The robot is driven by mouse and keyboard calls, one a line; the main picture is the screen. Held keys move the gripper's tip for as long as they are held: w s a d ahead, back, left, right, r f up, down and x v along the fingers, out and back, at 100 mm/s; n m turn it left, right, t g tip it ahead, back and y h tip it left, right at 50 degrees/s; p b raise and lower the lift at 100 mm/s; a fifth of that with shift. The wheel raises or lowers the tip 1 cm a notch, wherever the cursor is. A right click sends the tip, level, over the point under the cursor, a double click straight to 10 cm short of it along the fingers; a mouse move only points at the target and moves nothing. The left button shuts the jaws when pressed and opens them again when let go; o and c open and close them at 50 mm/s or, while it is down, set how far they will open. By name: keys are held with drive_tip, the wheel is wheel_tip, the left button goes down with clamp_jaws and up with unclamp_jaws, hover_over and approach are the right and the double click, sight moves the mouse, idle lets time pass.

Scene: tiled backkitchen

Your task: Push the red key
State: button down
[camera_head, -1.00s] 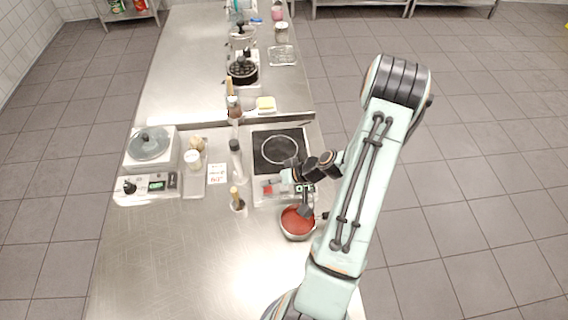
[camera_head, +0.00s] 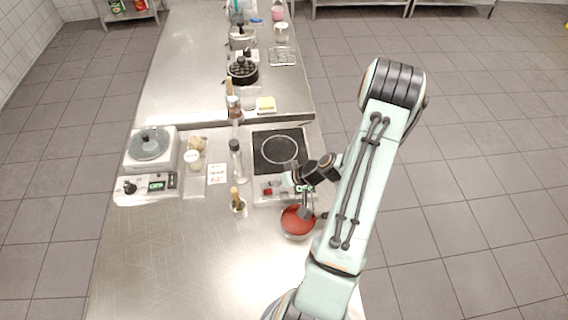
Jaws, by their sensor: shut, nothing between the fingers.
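The red key (camera_head: 267,191) shows as a small red patch on the front panel of the black-topped cooker (camera_head: 263,160), at the panel's left part. My gripper (camera_head: 277,185) is small and partly hidden by my wrist in the head view. It is shut and empty, close over the panel and just right of the red key. I cannot tell whether it touches the key. A green display (camera_head: 304,188) shows at the panel's right end, partly covered by my arm.
A pot of red sauce (camera_head: 296,222) stands in front of the cooker, below my wrist. Left are a scale (camera_head: 150,188), a price card (camera_head: 217,174), a bottle (camera_head: 236,158) and a small pot with a wooden-handled tool (camera_head: 238,205). The front left counter (camera_head: 160,255) is clear.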

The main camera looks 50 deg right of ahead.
sight(269, 190)
drive_tip(key=shift+f, duration=0.35)
drive_tip(key=shift+r, duration=0.85)
drive_tip(key=shift+r, duration=0.1)
drive_tip(key=shift+r, duration=2.95)
